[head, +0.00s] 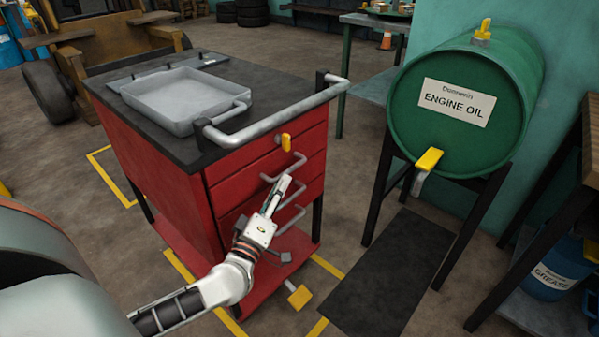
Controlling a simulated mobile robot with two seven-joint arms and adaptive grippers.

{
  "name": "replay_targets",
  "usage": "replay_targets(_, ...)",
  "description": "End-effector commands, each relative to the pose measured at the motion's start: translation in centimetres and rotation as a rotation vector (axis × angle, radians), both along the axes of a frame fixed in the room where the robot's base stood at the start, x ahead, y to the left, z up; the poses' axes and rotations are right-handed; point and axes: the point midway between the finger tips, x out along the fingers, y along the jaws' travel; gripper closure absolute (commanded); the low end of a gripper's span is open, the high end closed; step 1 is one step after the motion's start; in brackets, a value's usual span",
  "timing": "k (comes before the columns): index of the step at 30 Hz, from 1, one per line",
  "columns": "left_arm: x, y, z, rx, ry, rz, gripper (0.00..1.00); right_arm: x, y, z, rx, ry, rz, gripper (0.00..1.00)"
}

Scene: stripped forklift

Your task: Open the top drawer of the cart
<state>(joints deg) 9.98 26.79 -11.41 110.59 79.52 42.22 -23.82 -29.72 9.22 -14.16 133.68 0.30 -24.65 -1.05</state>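The red cart (170,185) with a black top stands left of centre. Its front has several drawers with grey bar handles, and all look closed. The top drawer (232,171) has a bar handle (297,163) and lies below the cart's grey push rail. A yellow latch-like piece (286,141) sits above that handle. My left gripper (283,184) is in front of the drawers, a little below the top handle and overlapping the lower handles in the picture. Contact and finger opening cannot be made out. My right gripper is not in view.
A grey tray (185,98) lies on the cart top. A grey push rail (275,121) sticks out above the drawers. A yellow pedal (299,297) is low at the front. A green engine oil drum (465,100) on a black stand is to the right. A dark mat (390,275) lies between.

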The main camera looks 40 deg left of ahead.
Motion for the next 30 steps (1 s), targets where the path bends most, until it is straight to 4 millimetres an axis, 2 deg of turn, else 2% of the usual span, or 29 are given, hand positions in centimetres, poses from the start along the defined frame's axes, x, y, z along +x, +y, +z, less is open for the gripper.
replay_targets(6,3.2,0.9,0.7,0.002,-0.001,-0.001,0.74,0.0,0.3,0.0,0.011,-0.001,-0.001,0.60)
replay_targets(12,5.4,1.4,1.1,0.002,0.001,-0.002,0.74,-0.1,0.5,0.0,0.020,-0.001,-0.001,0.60)
replay_targets(24,6.2,1.6,1.4,0.002,0.000,-0.002,0.74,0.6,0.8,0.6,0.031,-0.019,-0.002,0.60)
replay_targets(25,6.2,1.6,1.4,0.002,0.000,-0.002,0.76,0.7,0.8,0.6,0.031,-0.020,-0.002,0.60)
replay_targets(27,6.2,1.6,1.4,0.002,0.000,-0.002,0.95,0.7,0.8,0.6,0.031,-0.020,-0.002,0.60)
replay_targets(28,6.2,1.6,1.4,0.002,0.000,-0.002,1.00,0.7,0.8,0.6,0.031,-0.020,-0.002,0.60)
replay_targets(30,6.2,1.6,1.4,0.002,0.000,-0.002,1.00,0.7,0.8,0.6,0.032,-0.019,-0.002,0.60)
